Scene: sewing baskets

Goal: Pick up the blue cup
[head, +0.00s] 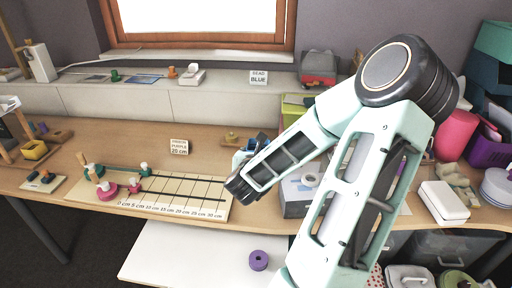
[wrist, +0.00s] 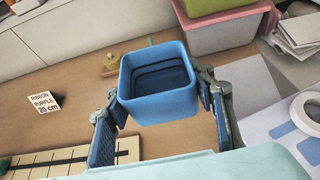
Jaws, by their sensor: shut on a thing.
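The blue cup (wrist: 157,107) is a square, open-topped container with rounded corners. In the wrist view it sits between the two fingers of my gripper (wrist: 160,112), which is shut on its sides. The cup looks empty inside. It appears upright and slightly tilted toward the camera; whether its base touches the table is hidden.
A measuring board (head: 175,194) lies left of my gripper, with a "20 cm" ribbon card (head: 179,147) behind it. A grey box (head: 295,199) with a white tape roll (wrist: 308,112) stands to the right. A purple spool (head: 258,260) lies on the lower white surface.

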